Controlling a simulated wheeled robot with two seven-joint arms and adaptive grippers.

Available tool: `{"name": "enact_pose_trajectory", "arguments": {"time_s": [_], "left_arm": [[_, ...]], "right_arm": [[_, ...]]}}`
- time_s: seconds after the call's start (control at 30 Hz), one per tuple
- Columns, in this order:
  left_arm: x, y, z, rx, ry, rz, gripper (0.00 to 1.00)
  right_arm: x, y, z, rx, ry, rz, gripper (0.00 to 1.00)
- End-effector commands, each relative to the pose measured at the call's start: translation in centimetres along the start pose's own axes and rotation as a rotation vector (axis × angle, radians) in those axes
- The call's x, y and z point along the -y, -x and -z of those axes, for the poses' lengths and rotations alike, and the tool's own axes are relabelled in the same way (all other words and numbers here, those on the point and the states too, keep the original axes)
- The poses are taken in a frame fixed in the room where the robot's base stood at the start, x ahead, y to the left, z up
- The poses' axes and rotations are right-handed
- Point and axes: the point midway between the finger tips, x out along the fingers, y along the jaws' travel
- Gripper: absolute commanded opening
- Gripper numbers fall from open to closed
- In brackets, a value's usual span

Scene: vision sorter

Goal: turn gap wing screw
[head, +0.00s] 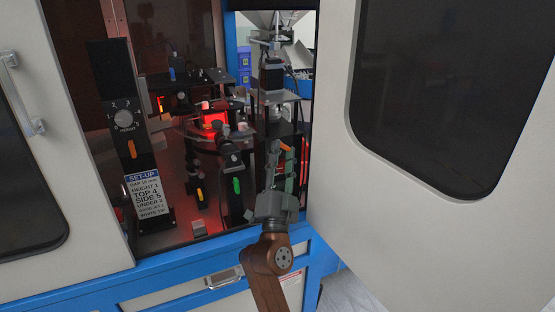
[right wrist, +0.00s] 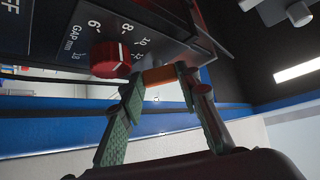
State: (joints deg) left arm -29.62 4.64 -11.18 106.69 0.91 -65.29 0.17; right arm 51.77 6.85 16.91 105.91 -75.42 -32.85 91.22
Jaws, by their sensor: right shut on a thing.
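The gap wing screw is an orange piece (right wrist: 165,76) in the right wrist view, beside the red gap knob (right wrist: 108,60) with its white "GAP mm" scale. In the head view the orange wing screw (head: 286,148) shows small at the right side of the machine opening. My right gripper (right wrist: 172,84) has its green fingertips shut on the orange screw, one finger on each side. In the head view my right gripper (head: 283,158) reaches up into the opening from below. The screw's shaft is hidden. My left gripper is not in view.
A set-up card (head: 142,195) stands at the left of the opening, under a height dial (head: 123,118) and another orange lever (head: 132,149). A white door (head: 430,220) stands close on the right.

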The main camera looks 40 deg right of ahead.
Motion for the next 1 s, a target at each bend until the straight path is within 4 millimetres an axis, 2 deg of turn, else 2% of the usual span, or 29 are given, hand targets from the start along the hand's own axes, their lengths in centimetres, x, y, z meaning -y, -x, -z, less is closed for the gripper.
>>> {"name": "enact_pose_trajectory", "arguments": {"time_s": [0.03,0.2,0.33,0.6,1.0], "left_arm": [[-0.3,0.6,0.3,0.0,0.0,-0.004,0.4],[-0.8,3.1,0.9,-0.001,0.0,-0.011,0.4],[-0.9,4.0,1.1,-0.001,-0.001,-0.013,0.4],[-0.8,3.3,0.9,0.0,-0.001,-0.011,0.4],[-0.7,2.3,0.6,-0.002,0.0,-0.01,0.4]], "right_arm": [[-0.6,0.3,-0.7,0.007,0.025,0.019,0.06],[-0.7,0.2,-0.6,0.007,0.113,0.108,0.06],[-0.8,0.1,-0.4,0.007,0.189,0.184,0.06],[-0.8,0.0,-0.1,0.005,0.306,0.303,0.06],[-0.9,-0.1,-0.2,0.006,0.369,0.367,0.06]]}}
